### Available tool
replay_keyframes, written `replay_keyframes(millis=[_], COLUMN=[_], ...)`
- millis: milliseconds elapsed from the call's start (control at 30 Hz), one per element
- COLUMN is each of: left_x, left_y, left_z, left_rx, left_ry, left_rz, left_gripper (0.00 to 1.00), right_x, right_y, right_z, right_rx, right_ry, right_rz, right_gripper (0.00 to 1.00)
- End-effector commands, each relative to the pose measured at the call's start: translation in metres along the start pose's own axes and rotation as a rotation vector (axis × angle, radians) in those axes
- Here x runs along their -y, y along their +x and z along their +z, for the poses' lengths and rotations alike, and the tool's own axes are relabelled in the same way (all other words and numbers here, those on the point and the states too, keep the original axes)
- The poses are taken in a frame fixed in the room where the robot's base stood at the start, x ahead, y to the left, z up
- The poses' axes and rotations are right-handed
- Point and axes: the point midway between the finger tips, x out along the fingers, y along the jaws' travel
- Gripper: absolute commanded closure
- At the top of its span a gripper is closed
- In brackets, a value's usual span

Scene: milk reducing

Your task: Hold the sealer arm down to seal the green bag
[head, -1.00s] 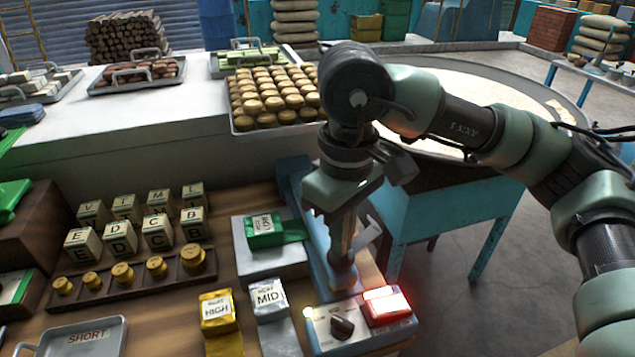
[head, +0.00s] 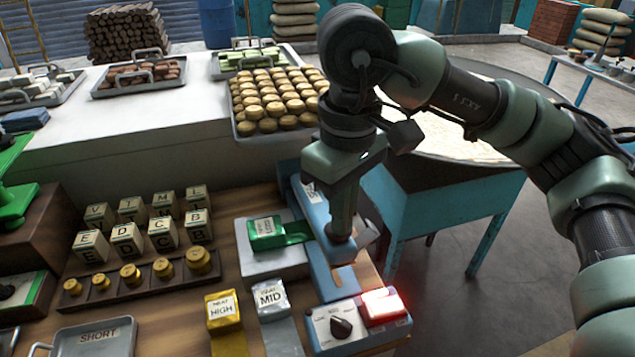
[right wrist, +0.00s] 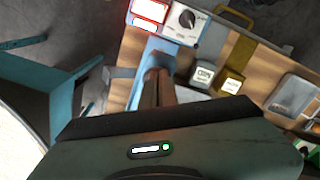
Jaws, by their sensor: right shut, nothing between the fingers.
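The green bag (head: 266,234) lies on the sealer's grey plate (head: 262,262), its green tail running right toward the blue sealer arm (head: 322,268). The sealer arm is a long blue bar behind the control box (head: 345,326). My right gripper (head: 341,238) is shut and empty, pointing down over the bar. In the right wrist view its fingers (right wrist: 153,88) overlap the blue bar; whether they touch it I cannot tell. My gripper partly hides the bar, so its exact height is unclear. My left gripper is not in view.
The control box has a dark knob (head: 341,327) and a glowing red lamp (head: 382,306). A gold HIGH block (head: 222,310) and a silver MID block (head: 271,297) stand left of it. Letter cubes (head: 127,238) and a SHORT tray (head: 96,341) are further left.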

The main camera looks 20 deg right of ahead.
Motion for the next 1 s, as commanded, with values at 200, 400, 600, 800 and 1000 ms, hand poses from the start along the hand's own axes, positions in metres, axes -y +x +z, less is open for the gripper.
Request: replay_keyframes(millis=[200, 400, 600, 800, 1000], left_x=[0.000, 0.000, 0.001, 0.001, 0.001], left_y=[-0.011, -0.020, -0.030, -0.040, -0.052], left_z=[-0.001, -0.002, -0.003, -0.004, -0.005], left_rx=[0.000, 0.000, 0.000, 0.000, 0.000], left_ry=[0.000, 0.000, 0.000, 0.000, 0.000], left_rz=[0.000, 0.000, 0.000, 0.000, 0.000], left_gripper=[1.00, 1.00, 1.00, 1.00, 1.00], right_x=[0.000, 0.000, 0.000, 0.000, 0.000], right_y=[-0.018, -0.032, -0.046, -0.061, -0.075], right_z=[0.000, 0.000, 0.000, 0.000, 0.000], right_rx=[-0.001, 0.000, 0.000, -0.001, -0.001], right_ry=[0.000, 0.000, 0.000, 0.000, 0.001], right_rz=[0.000, 0.001, 0.000, 0.000, 0.000], right_gripper=[1.00, 1.00, 1.00, 1.00, 1.00])
